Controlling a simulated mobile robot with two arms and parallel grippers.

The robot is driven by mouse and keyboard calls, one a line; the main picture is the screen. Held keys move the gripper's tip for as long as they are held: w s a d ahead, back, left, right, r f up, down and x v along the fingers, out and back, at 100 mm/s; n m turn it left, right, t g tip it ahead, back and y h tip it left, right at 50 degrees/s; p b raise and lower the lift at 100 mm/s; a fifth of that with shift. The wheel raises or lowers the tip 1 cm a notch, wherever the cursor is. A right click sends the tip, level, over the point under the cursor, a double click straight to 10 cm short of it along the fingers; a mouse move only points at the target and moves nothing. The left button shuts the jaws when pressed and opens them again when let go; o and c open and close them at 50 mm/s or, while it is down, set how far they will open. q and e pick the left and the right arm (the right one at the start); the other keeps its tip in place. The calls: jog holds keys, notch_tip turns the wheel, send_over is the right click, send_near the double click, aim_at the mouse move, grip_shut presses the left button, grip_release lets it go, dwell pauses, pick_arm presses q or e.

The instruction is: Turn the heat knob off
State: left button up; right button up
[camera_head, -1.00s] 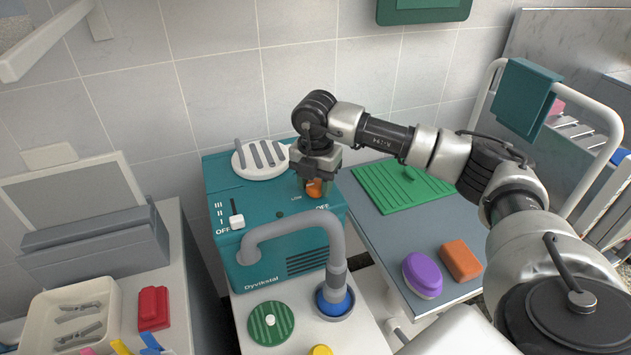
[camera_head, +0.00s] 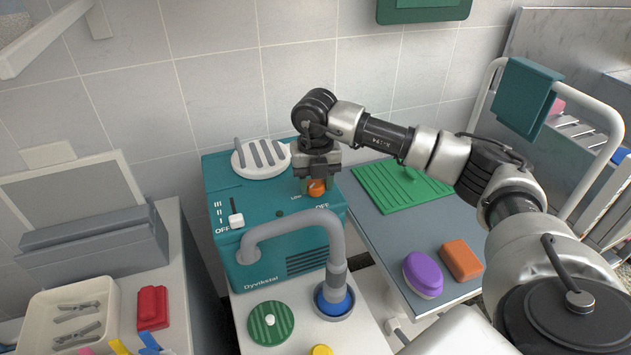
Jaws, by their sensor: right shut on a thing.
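The orange heat knob (camera_head: 316,189) is on the top of the teal dryer unit (camera_head: 262,222), near its right edge, with LOW and OFF lettering beside it. My right gripper (camera_head: 317,184) reaches down from above and is shut on the knob. The fingers and wrist cover part of the knob, so its exact pointing is hard to tell. A white slider switch (camera_head: 236,220) on the same unit stands near its OFF mark. My left gripper is not in view.
A grey hose (camera_head: 290,228) arches in front of the unit. A round white vent (camera_head: 261,158) sits behind. A table at right holds a green ribbed mat (camera_head: 400,187), a purple brush (camera_head: 423,274) and an orange block (camera_head: 461,260). A cream tray (camera_head: 113,300) is at left.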

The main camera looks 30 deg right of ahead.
aim_at(316, 182)
jog(key=n, duration=0.5)
jog(key=shift+n+b, duration=0.3)
jog(key=n, duration=0.5)
jog(key=shift+b, duration=0.35)
jog(key=shift+n, duration=0.4)
jog(key=o, duration=0.9)
jog(key=shift+o, duration=0.2)
notch_tip(316, 182, up, 11)
jog(key=shift+f, duration=0.1)
